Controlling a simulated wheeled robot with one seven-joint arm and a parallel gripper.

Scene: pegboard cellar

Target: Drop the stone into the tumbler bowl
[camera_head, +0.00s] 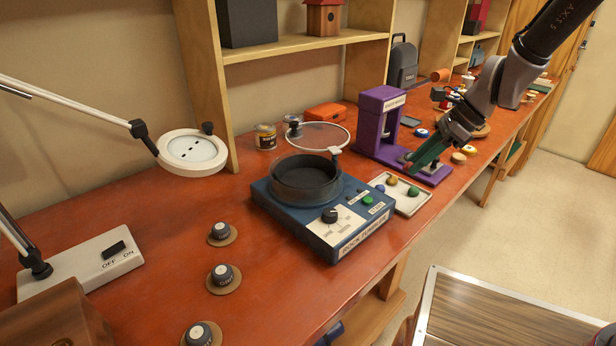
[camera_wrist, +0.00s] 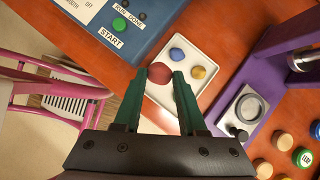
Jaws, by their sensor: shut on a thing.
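My gripper (camera_head: 412,164) has green fingers and is shut on a dark red stone (camera_wrist: 160,73), seen between the fingertips in the wrist view. The gripper is above the white tray (camera_head: 409,207), to the right of the rock tumbler; I cannot make out the held stone in the head view. A blue stone (camera_head: 380,188), a yellow stone (camera_head: 392,180) and a green stone (camera_head: 413,191) lie in the tray. The dark round tumbler bowl (camera_head: 300,199) sits on the blue rock tumbler base (camera_head: 318,239). Its clear round lid (camera_head: 318,136) stands raised behind the bowl.
A purple press (camera_head: 381,119) stands close behind my gripper. A white lamp with a ring head (camera_head: 192,152) stands at left. Several knobs on round discs (camera_head: 223,275) lie in front. A can (camera_head: 265,136) and an orange box (camera_head: 325,112) are behind the tumbler.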

